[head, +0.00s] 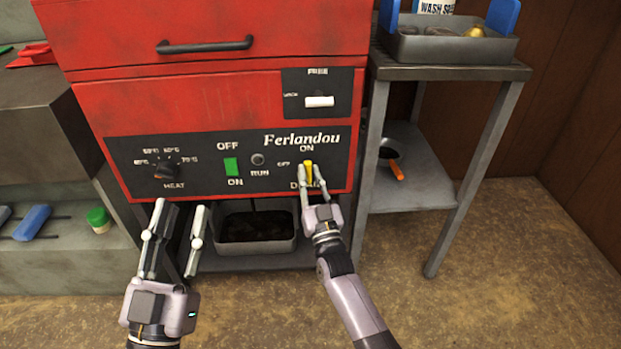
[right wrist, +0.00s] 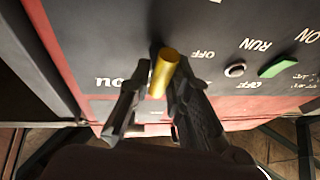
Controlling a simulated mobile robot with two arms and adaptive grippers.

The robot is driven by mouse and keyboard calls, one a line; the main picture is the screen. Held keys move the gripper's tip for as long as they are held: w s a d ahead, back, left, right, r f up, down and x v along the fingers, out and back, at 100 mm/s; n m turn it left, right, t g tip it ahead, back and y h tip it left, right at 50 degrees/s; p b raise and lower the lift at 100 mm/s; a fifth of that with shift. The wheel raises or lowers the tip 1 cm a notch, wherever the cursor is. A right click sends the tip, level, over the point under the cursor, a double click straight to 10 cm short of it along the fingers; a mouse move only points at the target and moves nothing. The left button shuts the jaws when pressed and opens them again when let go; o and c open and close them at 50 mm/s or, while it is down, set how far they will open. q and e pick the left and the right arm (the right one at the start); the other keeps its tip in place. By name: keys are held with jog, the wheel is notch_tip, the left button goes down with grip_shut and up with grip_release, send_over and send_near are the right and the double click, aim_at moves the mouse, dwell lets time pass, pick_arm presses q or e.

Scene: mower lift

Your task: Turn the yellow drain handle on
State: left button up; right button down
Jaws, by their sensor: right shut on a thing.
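The yellow drain handle (head: 308,171) is on the black control panel of the red machine, at the panel's right end. It stands upright in the head view, its top toward the ON label. In the right wrist view the handle (right wrist: 165,72) shows between the fingers. My right gripper (head: 307,180) is shut on the handle; its fingers hide the handle's lower part and some of the DRAIN label. My left gripper (head: 181,205) is open and empty, below the panel's left half, in front of the machine's lower opening.
A dark-filled tray (head: 254,246) sits under the machine. A grey side table (head: 450,72) stands close to the right. The floor at right front is clear.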

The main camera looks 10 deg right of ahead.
jog(key=shift+a+f, duration=0.2)
jog(key=c, duration=1.6)
grip_release()
jog(key=shift+o, duration=0.3)
jog(key=shift+r, duration=0.15)
jog(key=v, duration=1.2)
